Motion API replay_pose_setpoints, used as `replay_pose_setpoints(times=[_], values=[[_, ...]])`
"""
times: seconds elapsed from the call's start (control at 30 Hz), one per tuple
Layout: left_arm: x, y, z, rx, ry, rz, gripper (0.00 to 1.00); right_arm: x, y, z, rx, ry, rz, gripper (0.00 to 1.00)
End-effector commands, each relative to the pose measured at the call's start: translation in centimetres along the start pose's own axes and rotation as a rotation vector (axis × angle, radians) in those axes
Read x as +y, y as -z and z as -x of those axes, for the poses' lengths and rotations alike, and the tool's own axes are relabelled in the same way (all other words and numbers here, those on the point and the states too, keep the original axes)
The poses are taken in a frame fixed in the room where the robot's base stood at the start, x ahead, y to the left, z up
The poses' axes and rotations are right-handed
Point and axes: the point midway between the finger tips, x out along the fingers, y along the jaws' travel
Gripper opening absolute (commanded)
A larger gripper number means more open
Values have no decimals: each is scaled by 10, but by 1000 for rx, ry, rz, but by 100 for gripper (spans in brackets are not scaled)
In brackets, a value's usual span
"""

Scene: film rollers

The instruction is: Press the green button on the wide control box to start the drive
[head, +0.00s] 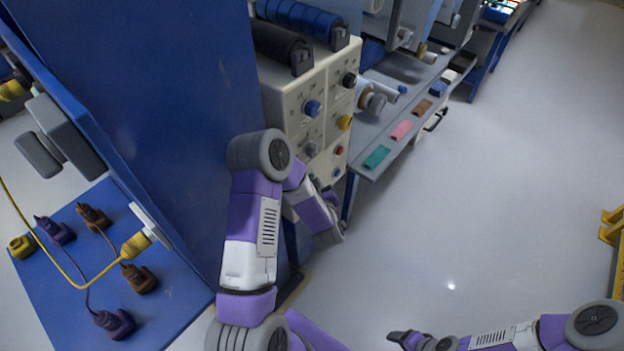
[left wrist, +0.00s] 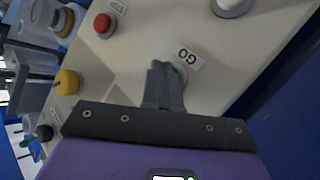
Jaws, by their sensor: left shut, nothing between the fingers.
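The wide control box (head: 278,88) is cream, with knobs and buttons on its front, and stands left of the middle in the head view. Its panel (left wrist: 130,55) fills much of the left wrist view. My left gripper (left wrist: 163,70) is shut and empty, its fingertips close to the panel just beside the "GO" label (left wrist: 187,57). I cannot tell whether they touch it. The green button is not visible; the fingers may hide it. A red button (left wrist: 103,23) and a yellow knob (left wrist: 67,82) are on the left. My right gripper (head: 405,338) is at the bottom edge, its jaws unclear.
A blue wall panel (head: 160,90) stands left of the box. Dark and blue rollers (head: 300,18) lie on top of it. A grey bench (head: 405,110) with coloured pads extends beyond it. A blue board with plugs (head: 60,285) lies lower left.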

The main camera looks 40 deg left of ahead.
Motion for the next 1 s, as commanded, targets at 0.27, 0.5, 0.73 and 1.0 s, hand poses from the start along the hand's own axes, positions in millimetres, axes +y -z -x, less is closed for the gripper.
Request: replay_pose_setpoints(times=[0.27, 0.5, 0.73, 1.0], values=[[-2, 2, -2, 3, 2, 0, 0, 0, 0, 0, 0, 0, 0, 69], [-2, 2, -2, 4, 2, 0, 0, 0, 0, 0, 0, 0, 0, 69], [3, -3, 4, 3, 1, 0, 0, 1, 0, -2, 0, 0, 0, 69], [7, -7, 11, 2, 1, 0, 0, 1, 0, -4, 0, 0, 0, 69]])
